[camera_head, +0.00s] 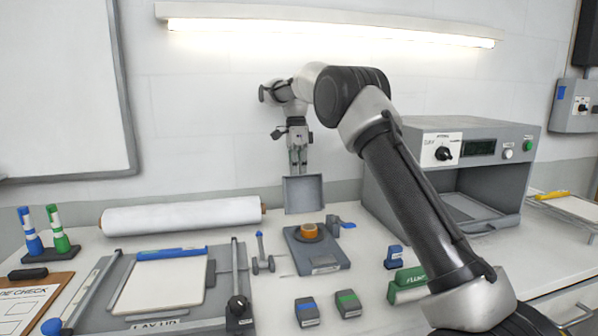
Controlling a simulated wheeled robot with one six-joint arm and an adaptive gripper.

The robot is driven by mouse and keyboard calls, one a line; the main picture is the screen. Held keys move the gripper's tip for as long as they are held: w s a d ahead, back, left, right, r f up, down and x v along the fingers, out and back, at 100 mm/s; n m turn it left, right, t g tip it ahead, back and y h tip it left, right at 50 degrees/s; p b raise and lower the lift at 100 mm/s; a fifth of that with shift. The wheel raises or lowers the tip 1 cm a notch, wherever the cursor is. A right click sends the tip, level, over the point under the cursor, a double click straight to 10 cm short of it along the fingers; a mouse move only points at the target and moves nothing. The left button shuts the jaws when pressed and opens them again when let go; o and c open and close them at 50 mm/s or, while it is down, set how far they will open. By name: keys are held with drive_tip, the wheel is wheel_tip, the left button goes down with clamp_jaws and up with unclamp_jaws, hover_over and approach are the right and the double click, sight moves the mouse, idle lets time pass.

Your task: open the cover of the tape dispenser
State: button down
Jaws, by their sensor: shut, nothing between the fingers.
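The tape dispenser (331,262) is a flat grey unit on the bench with a label on its front edge. An orange roll of tape (309,231) sits uncovered on it. A grey square panel (303,195), apparently the dispenser's cover, stands roughly upright at the back of the dispenser. Its hinge is too small to make out. My gripper (298,172) points down at the panel's top edge, with its fingers together and nothing seen between them. I cannot tell whether the fingertips touch the panel.
A white roll (182,215) lies behind at the left. My arm crosses the right side.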

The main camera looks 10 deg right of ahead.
wheel_tip(320, 180, down, 2)
drive_tip(key=shift+w+f, duration=0.1)
drive_tip(key=shift+f, duration=0.1)
drive_tip(key=c, duration=1.2)
unclamp_jaws()
drive_tip(key=shift+w+f, duration=0.25)
drive_tip(key=shift+w, duration=0.05)
drive_tip(key=c, duration=0.3)
drive_tip(key=shift+r, duration=0.1)
drive_tip(key=shift+w+r, duration=0.3)
drive_tip(key=shift+r, duration=0.95)
drive_tip(key=shift+w+r, duration=0.25)
drive_tip(key=shift+r, duration=1)
drive_tip(key=shift+w+r, duration=0.3)
drive_tip(key=shift+r, duration=0.95)
